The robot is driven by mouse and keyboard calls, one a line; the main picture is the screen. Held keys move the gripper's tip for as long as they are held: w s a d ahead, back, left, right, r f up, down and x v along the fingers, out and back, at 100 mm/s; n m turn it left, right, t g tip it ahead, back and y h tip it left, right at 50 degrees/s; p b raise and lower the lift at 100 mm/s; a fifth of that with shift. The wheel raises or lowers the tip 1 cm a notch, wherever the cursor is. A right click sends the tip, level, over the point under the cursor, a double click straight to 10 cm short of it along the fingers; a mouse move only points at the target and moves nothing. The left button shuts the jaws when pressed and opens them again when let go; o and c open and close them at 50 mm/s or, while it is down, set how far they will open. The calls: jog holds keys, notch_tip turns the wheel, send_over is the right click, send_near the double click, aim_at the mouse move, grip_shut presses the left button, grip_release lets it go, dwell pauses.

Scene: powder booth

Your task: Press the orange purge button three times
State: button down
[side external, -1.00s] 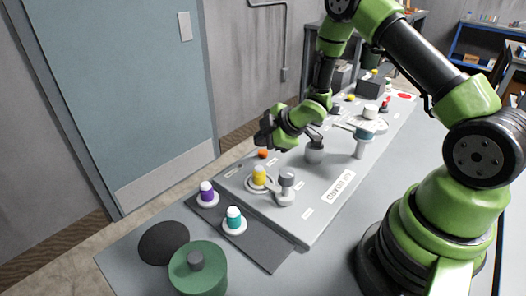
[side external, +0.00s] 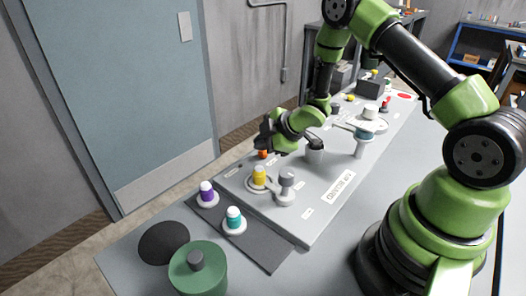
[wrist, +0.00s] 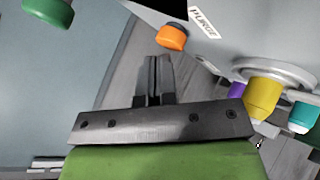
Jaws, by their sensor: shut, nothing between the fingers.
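The orange purge button (side external: 263,154) sits on the grey sloped panel (side external: 318,207), near its door-side edge. In the wrist view the orange button (wrist: 171,38) shows just beyond my fingertips, beside a label reading PURGE (wrist: 203,22). My gripper (side external: 265,141) is over the button in the side view and hides part of its top. The gripper's fingers (wrist: 155,64) are together and empty in the wrist view. Whether they touch the button I cannot tell; in the wrist view a gap shows between tips and button.
A yellow knob (side external: 259,175) and a grey knob (side external: 286,180) stand on the panel near the button. Purple (side external: 206,192) and teal (side external: 234,217) capped pieces stand on the dark mat (side external: 267,254). A grey cylinder (side external: 315,151) stands to the gripper's right.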

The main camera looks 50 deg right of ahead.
aim_at(263, 153)
jog(key=shift+f, duration=0.25)
jog(key=shift+r, duration=0.15)
dwell(0.4)
jog(key=shift+r, duration=0.7)
jog(key=shift+r, duration=2.5)
dwell(0.5)
notch_tip(263, 153, up, 4)
jog(key=shift+f, duration=0.1)
dwell(0.4)
